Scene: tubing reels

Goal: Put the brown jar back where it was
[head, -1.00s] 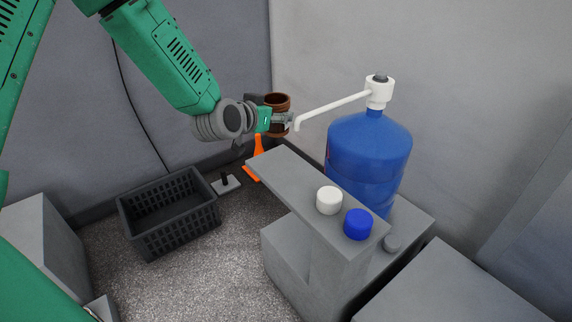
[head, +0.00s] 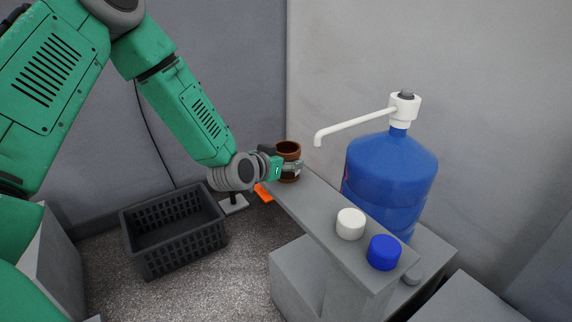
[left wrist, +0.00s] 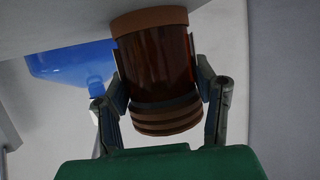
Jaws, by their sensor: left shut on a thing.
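The brown jar (head: 289,149) is upright at the far left end of the narrow grey shelf (head: 325,203), with its open mouth up. My left gripper (head: 292,167) is shut around the jar's side. In the left wrist view the jar (left wrist: 155,65) appears upside down between the two fingers (left wrist: 160,95), its base end against or very close to the grey shelf surface (left wrist: 55,15). I cannot tell whether it touches. The jar's contents are hidden. My right gripper is not in view.
A blue water bottle (head: 390,172) with a white pump (head: 404,105) stands behind the shelf, its spout above and right of the jar. A white cap (head: 350,224) and a blue cap (head: 384,252) sit on the shelf's near end. A black crate (head: 175,232) is on the floor.

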